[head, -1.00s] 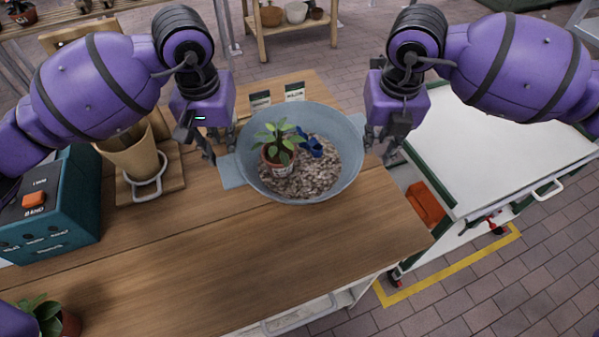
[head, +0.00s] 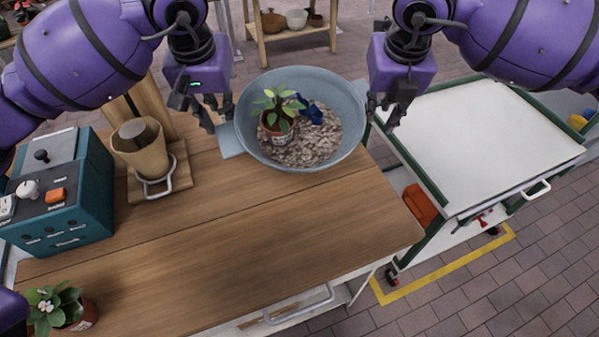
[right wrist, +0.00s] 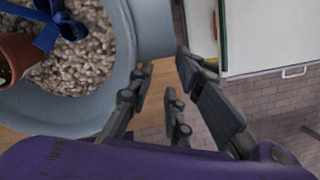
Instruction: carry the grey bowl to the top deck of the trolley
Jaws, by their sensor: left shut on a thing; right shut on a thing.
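The grey bowl (head: 355,148) is over the far part of the wooden table, roughly level. It holds pebbles, a small potted plant (head: 277,125) and a blue bow-like item (head: 314,112). My left gripper (head: 213,118) is shut on the bowl's left side, by a flat tab. My right gripper (head: 387,110) is shut on its right side; the right wrist view shows the fingers beside a tab of the bowl (right wrist: 155,25). The trolley (head: 448,211) stands right of the table, its white top deck (head: 480,140) bare. The gap under the bowl is hard to judge.
The wooden table (head: 240,240) is clear in front. A teal control box (head: 60,215), a tan pot on a stand (head: 142,150) and a flowering plant (head: 60,305) stand at left. An orange item (head: 420,205) sits on the trolley's lower level. A yellow floor line (head: 440,275) runs around the trolley.

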